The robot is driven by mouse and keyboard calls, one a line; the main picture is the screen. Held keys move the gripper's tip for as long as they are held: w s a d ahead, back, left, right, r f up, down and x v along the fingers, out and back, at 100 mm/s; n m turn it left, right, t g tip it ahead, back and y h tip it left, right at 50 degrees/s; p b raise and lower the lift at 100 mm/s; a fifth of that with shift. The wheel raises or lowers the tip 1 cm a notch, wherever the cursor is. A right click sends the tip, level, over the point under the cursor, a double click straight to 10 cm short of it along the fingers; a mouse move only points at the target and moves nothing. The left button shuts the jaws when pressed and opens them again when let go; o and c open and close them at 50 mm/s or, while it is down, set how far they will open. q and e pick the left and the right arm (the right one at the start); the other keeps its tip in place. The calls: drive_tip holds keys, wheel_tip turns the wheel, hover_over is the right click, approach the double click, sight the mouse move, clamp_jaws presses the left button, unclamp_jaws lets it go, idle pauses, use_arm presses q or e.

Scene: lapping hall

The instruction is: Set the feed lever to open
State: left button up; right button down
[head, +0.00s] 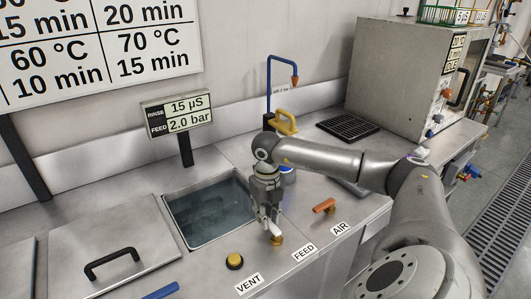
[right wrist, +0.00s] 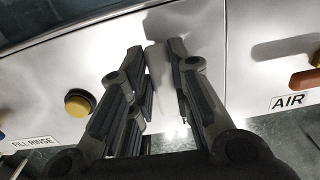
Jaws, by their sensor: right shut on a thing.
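The feed lever (head: 268,226) is a pale handle on a brass base, behind the FEED label (head: 304,252) at the counter's front edge. My right gripper (head: 267,214) points down over it, shut on the pale handle. In the right wrist view, the two dark fingers (right wrist: 162,52) stand on either side of a pale strip, and the fingers partly hide it. The lever's exact angle is hard to tell. My left gripper is not in view.
An orange air lever (head: 324,205) stands to the right, by the AIR label (head: 340,228). A yellow button (head: 235,261) and a blue handle (head: 161,291) are to the left. A water-filled basin (head: 180,235) lies behind. A display (head: 177,114) reads feed 2.0 bar.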

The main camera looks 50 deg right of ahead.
drive_tip(key=shift+a+n, duration=0.1)
drive_tip(key=shift+n, duration=0.2)
drive_tip(key=c, duration=1.3)
unclamp_jaws()
drive_tip(key=shift+r, duration=0.1)
wheel_tip(320, 180, up, 12)
drive_tip(key=shift+f, duration=0.1)
